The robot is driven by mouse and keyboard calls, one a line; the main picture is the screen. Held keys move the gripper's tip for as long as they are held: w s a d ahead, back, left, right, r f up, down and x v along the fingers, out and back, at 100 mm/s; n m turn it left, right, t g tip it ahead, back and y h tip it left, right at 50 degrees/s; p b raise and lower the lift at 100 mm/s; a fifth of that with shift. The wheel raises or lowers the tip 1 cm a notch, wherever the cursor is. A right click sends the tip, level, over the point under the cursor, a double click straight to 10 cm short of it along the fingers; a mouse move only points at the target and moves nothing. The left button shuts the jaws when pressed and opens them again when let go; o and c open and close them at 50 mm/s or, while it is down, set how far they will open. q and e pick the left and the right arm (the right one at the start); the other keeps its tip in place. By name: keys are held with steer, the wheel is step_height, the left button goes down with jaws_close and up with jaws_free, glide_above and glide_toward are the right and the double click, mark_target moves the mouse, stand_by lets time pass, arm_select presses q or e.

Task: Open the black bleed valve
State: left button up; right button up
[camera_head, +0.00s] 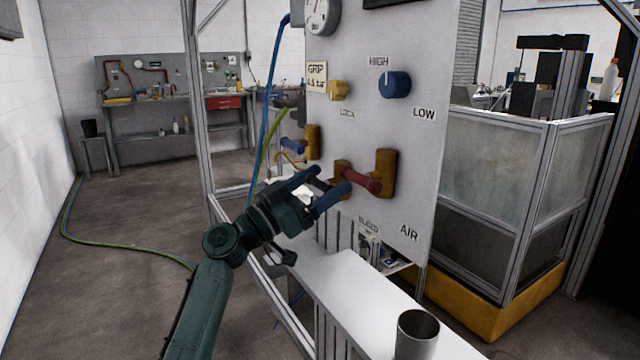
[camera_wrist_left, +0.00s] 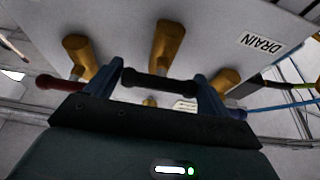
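The black bleed valve shows in the left wrist view as a black handle (camera_wrist_left: 160,84) on a brass body (camera_wrist_left: 168,42). The handle lies crosswise, spanning most of the gap between the two blue fingers of my left gripper (camera_wrist_left: 158,72). The fingers are wide apart; I cannot tell whether they touch the handle ends. In the head view, my left gripper (camera_head: 331,178) is close to the panel (camera_head: 425,160), and the black handle is mostly hidden behind its fingers. My right gripper is not in view.
A red-handled valve (camera_head: 362,181) is just right of the gripper and a blue-handled valve (camera_head: 293,146) is to its left. A blue knob (camera_head: 395,84) and yellow knob (camera_head: 338,90) sit above. A metal cup (camera_head: 416,335) stands on the white ledge (camera_head: 365,290) below.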

arm_select(q)
steer(key=c, duration=0.5)
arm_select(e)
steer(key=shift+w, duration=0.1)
arm_select(q)
steer(key=shift+n, duration=0.4)
steer(key=n+t+y, duration=0.1)
steer(key=n, duration=0.1)
steer(key=shift+n, duration=0.3)
steer(key=n+t+y+p, duration=0.1)
steer(key=n, duration=0.2)
steer(key=shift+y, duration=0.3)
steer(key=shift+n+t+y+p, duration=0.3)
steer(key=shift+n+t+p, duration=0.1)
steer(key=shift+n+p, duration=0.4)
steer(key=shift+n+y+p, duration=0.4)
steer(key=shift+n+p, duration=0.1)
steer(key=shift+n, duration=0.5)
steer(key=shift+f, duration=0.1)
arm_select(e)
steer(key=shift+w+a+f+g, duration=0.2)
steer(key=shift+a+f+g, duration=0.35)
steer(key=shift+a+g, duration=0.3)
